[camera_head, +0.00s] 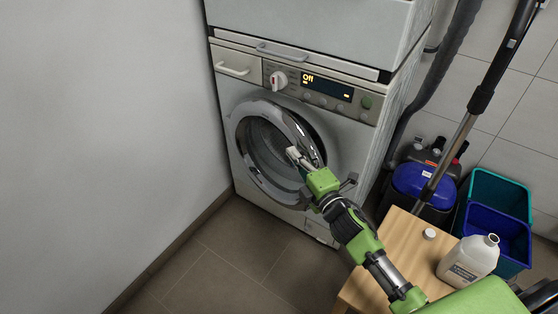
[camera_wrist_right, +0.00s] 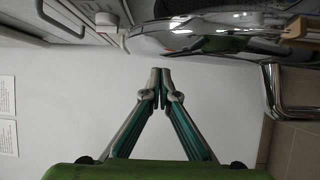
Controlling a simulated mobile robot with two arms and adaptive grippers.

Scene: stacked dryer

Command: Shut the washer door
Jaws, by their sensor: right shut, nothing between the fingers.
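The washer (camera_head: 222,95) is a white front-loader, its panel lit "Off". Its round door (camera_head: 240,152) has a chrome rim and glass. A dark gap shows along the door's upper right edge, so it looks ajar; how far is hard to tell. My right gripper (camera_head: 292,154) is in front of the door's right half, fingers shut and empty. In the right wrist view the shut fingertips (camera_wrist_right: 161,72) point towards the chrome rim (camera_wrist_right: 190,40), with some space apparent between them; contact is unclear in the head view. My left gripper is out of view.
A wooden stool (camera_head: 394,252) with a white bottle (camera_head: 468,260) stands at the right, under my right arm. Blue and teal bins (camera_head: 498,231) and a vacuum pole (camera_head: 456,140) are behind it. A plain wall (camera_head: 100,120) is at left. The floor before the washer is clear.

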